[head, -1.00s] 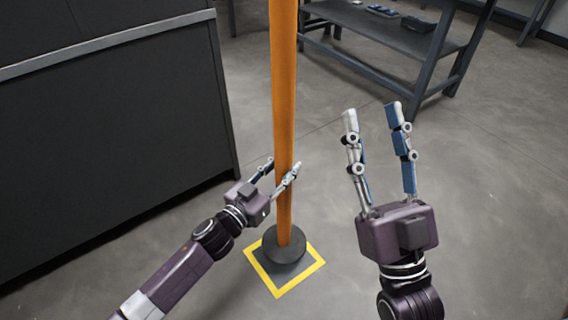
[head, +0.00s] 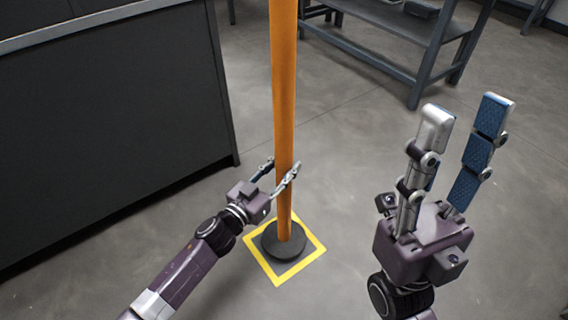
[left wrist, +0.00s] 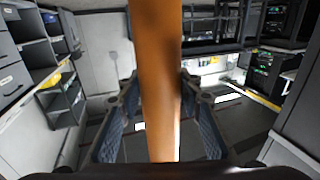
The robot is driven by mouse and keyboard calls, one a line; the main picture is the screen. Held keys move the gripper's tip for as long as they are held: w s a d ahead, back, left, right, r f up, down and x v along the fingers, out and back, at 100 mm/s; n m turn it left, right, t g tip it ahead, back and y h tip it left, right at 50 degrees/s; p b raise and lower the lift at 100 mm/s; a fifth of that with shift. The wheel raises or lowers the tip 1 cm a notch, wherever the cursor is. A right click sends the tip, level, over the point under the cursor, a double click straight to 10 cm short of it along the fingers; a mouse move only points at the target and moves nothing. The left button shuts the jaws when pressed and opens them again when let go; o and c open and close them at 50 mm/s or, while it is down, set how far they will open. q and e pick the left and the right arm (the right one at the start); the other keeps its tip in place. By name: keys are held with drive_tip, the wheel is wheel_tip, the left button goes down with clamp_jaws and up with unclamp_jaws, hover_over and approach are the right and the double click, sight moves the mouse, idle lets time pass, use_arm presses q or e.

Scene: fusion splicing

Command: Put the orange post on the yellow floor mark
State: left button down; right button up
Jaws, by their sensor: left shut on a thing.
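The orange post (head: 284,100) stands upright on its dark round base (head: 284,242). I cannot tell whether the base touches the floor. My left gripper (head: 278,174) is shut on the post low down, a little above the base. In the left wrist view the post (left wrist: 158,80) runs between the two blue-padded fingers. My right gripper (head: 465,118) is open and empty, raised to the right of the post.
A dark cabinet (head: 110,130) fills the left side, close to my left arm. A grey metal bench (head: 395,50) stands at the back right. The grey floor between the post and the bench is clear.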

sight(279, 180)
use_arm(q)
wheel_tip(279, 180, down, 3)
drive_tip(key=shift+f+b, duration=0.2)
drive_tip(key=shift+b, duration=0.95)
drive_tip(key=shift+r, duration=0.1)
drive_tip(key=c, duration=1.7)
unclamp_jaws()
drive_tip(key=shift+f, duration=0.45)
drive_tip(key=o, duration=0.3)
drive_tip(key=shift+r, duration=0.15)
